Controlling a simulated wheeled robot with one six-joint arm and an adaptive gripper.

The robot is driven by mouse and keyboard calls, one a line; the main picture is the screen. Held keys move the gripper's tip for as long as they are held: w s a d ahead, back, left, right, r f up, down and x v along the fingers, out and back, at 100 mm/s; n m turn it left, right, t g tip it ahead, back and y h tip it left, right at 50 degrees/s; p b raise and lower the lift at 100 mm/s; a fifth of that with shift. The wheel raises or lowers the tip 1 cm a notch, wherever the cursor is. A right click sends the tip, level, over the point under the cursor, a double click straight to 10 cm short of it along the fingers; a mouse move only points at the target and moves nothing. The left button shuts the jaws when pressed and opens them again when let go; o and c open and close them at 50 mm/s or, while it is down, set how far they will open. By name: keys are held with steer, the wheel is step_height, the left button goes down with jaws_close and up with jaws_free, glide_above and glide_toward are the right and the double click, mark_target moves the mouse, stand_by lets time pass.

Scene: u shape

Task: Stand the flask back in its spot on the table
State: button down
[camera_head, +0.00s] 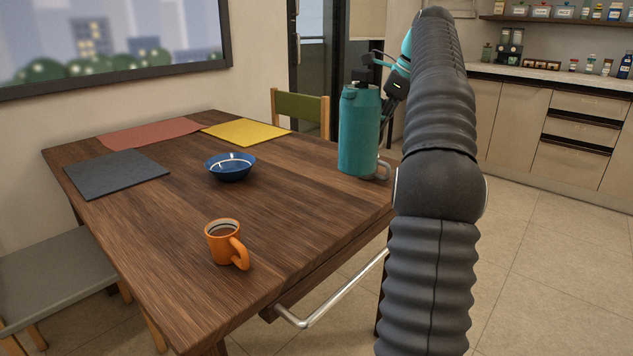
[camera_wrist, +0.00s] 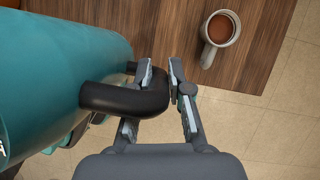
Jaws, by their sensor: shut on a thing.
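The flask (camera_head: 359,132) is teal with a dark lid. It looks upright over the right end of the wooden table (camera_head: 290,205) in the head view. I cannot tell whether its base touches the tabletop. My gripper (camera_head: 389,103) is at its right side, partly hidden by my arm. In the wrist view, the flask (camera_wrist: 55,75) fills the left side, and my gripper (camera_wrist: 158,74) is shut on its dark handle (camera_wrist: 112,98). No marked spot for the flask can be made out.
An orange mug (camera_head: 224,243) stands near the table's front, and a blue bowl (camera_head: 230,167) is mid-table. Grey (camera_head: 117,173), red (camera_head: 150,132) and yellow (camera_head: 246,131) mats lie farther left and back. A green-backed chair (camera_head: 301,108) stands behind. Bare wood lies between bowl and flask.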

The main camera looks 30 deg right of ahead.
steer(key=shift+w+a+f+b, duration=0.45)
steer(key=shift+w+a+f, duration=0.45)
steer(key=shift+a+f, duration=0.75)
steer(key=shift+w+a+f+b, duration=0.4)
steer(key=shift+w+a+f, duration=0.5)
steer(key=shift+a+f, duration=0.7)
steer(key=shift+w+a+f+b, duration=0.45)
steer(key=shift+w+a+f, duration=0.45)
steer(key=shift+a+f, duration=0.75)
steer(key=shift+d+f, duration=0.25)
steer(key=shift+f, duration=0.05)
steer(key=c, duration=1.1)
jaws_free()
steer(key=shift+f, duration=0.1)
steer(key=p+v, duration=0.2)
steer(key=v, duration=1)
steer(key=shift+p, duration=0.3)
